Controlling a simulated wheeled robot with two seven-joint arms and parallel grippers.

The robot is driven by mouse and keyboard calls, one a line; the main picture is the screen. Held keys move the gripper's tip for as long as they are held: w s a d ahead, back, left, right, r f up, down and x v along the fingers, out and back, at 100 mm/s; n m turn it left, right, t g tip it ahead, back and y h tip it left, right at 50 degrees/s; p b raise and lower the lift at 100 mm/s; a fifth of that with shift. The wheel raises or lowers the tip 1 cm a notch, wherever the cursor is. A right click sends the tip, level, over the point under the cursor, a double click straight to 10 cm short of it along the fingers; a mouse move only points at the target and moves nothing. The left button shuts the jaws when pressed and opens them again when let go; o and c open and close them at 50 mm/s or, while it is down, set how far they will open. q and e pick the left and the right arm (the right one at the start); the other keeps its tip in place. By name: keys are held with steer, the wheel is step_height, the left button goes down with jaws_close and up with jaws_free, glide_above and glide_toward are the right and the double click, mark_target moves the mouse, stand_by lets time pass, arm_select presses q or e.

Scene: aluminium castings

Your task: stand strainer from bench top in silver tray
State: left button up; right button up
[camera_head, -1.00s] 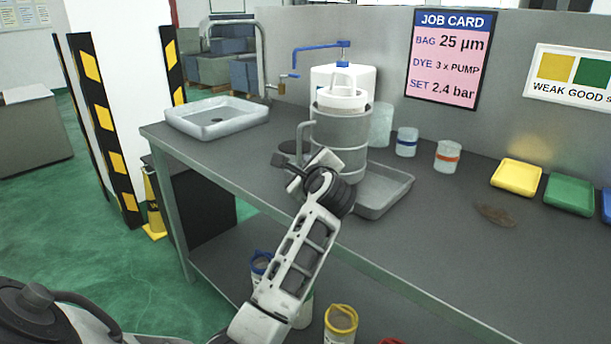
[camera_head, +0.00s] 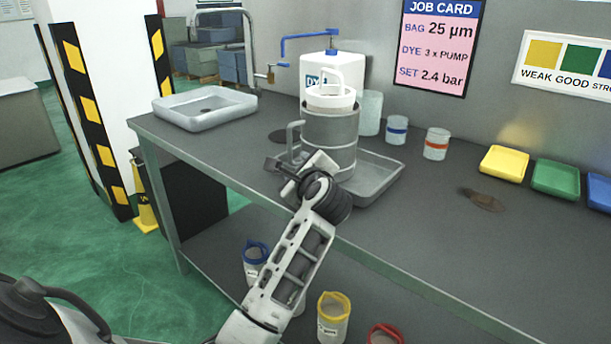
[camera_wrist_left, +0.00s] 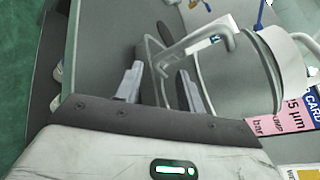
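My left gripper (camera_head: 285,168) is low by the handle, on the cylinder's near left side. In the left wrist view its fingers (camera_wrist_left: 160,88) are apart, with the handle (camera_wrist_left: 200,38) beyond and partly between them; contact cannot be told. My right gripper is out of view.
A white jug (camera_head: 318,66) with a blue pump stands behind the cylinder. Blue- and orange-banded jars (camera_head: 437,144) are to the right, then yellow (camera_head: 504,163), green and blue trays.

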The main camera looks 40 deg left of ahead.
arm_select(q)
steer(key=v, duration=0.9)
steer(key=shift+s+r, duration=0.1)
